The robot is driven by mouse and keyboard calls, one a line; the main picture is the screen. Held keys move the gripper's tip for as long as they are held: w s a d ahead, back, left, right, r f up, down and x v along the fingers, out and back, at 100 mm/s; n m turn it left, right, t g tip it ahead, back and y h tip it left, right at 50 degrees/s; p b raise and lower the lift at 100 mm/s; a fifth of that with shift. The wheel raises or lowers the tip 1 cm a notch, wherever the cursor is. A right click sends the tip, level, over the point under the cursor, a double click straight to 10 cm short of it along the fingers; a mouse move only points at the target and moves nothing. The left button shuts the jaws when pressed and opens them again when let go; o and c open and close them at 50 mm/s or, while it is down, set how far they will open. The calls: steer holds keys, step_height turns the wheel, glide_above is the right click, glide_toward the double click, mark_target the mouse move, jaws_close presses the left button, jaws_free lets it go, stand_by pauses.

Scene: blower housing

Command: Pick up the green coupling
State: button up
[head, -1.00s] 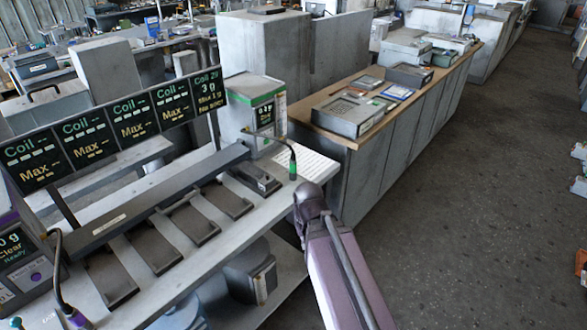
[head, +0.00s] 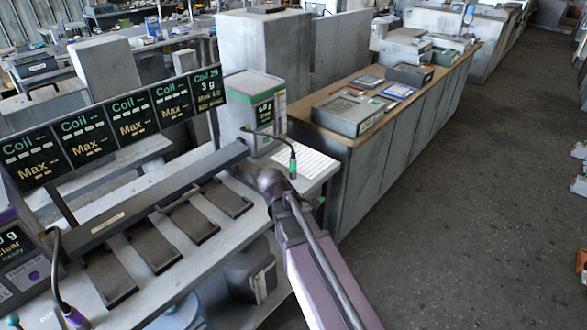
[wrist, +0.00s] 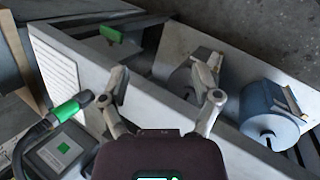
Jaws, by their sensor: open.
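The green coupling (head: 292,170) hangs upright at the end of a black curved cable, over the right end of the grey bench, beside the box with the green-edged display. In the wrist view the green coupling (wrist: 67,110) lies left of my fingers, with a metal tip towards the left finger. My gripper (wrist: 167,88) is open, with nothing between its fingers, above the bench edge. In the head view my wrist is just left of and below the coupling, and my fingers are mostly hidden.
The display box (head: 262,100) stands close behind the coupling. In the wrist view a second green piece (wrist: 110,34) sits by the bench edge, and a blue-grey canister (wrist: 270,115) is at right. Open floor (head: 470,200) lies to the right.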

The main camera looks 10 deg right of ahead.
mark_target(291, 162)
steer(key=w+a+r+n+t+h, duration=0.1)
steer(key=w+n, duration=0.1)
steer(key=w+a+r+n+h, duration=0.1)
steer(key=w+n, duration=0.2)
steer(key=w+a+r+n+t+h, duration=0.1)
steer(key=w+n, duration=0.1)
steer(key=w, duration=0.1)
steer(key=shift+w+r+n+t, duration=0.1)
steer(key=shift+r+n+t, duration=0.15)
steer(key=shift+n+t, duration=0.05)
steer(key=w+a+r+n+t+h, duration=0.2)
steer(key=w+a+r+n+t, duration=0.1)
steer(key=n, duration=0.4)
steer(key=w+a+r+b, duration=0.1)
steer(key=w, duration=0.1)
steer(key=shift+w+a+r, duration=0.15)
steer(key=shift+w+r, duration=0.05)
steer(key=shift+w, duration=0.15)
steer(key=shift+w, duration=0.1)
steer(key=b+x, duration=0.3)
steer(key=x, duration=0.4)
steer(key=shift+f, duration=0.15)
steer(key=shift+w+d+f, duration=0.15)
steer(key=shift+w+d, duration=0.15)
steer(key=shift+d, duration=0.35)
